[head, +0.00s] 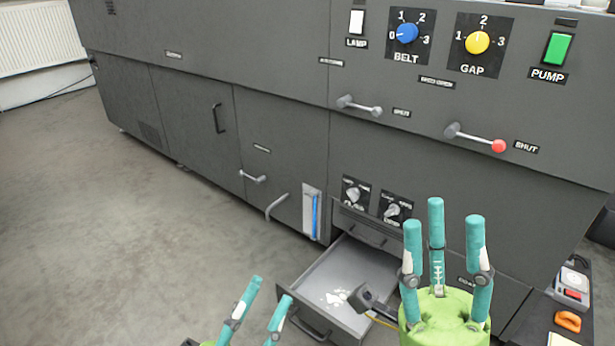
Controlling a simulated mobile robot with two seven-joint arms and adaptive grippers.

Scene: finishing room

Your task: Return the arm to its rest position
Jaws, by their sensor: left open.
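My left gripper (268,294) is at the bottom edge of the head view, left of the open drawer. Its two visible teal fingers are apart with nothing between them; its palm is mostly cut off by the frame. My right gripper (443,225) stands upright in front of the machine, right of the drawer. Its three teal fingers are spread above a green palm, and nothing is held between them.
A grey machine (200,100) with knobs, switches and levers fills the back. Its low drawer (322,262) is pulled out, with white bits inside. A side surface (540,325) at the right holds an orange object (567,321). Floor at left (90,220) is clear.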

